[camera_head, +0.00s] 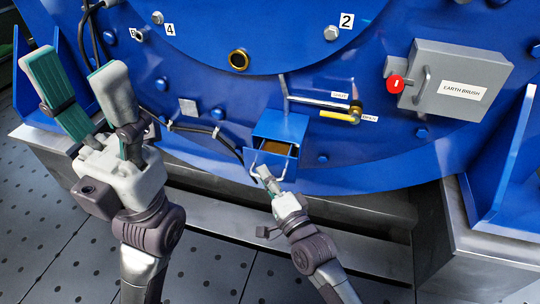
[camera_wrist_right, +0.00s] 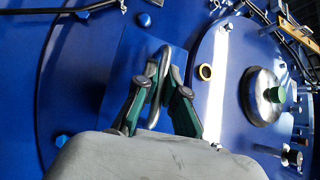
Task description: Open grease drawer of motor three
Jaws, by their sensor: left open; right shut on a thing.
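The grease drawer (camera_head: 285,171) is a small blue drawer under a blue housing (camera_head: 281,125) on the motor face. It stands partly out, and brown material shows inside its top. Its metal loop handle (camera_head: 257,153) is on the front; in the right wrist view the handle (camera_wrist_right: 153,68) lies between the fingers. My right gripper (camera_head: 264,175) is shut on this handle; it also shows in the right wrist view (camera_wrist_right: 160,84). My left gripper (camera_head: 82,84) is open and empty, raised at the left, apart from the drawer.
A grey earth brush box (camera_head: 455,78) with a red knob (camera_head: 394,85) is at the right. A metal lever pipe (camera_head: 318,102) and a yellow handle (camera_head: 337,116) are above right of the drawer. A steel plinth (camera_head: 350,205) runs below. Perforated floor (camera_head: 215,268) lies in front.

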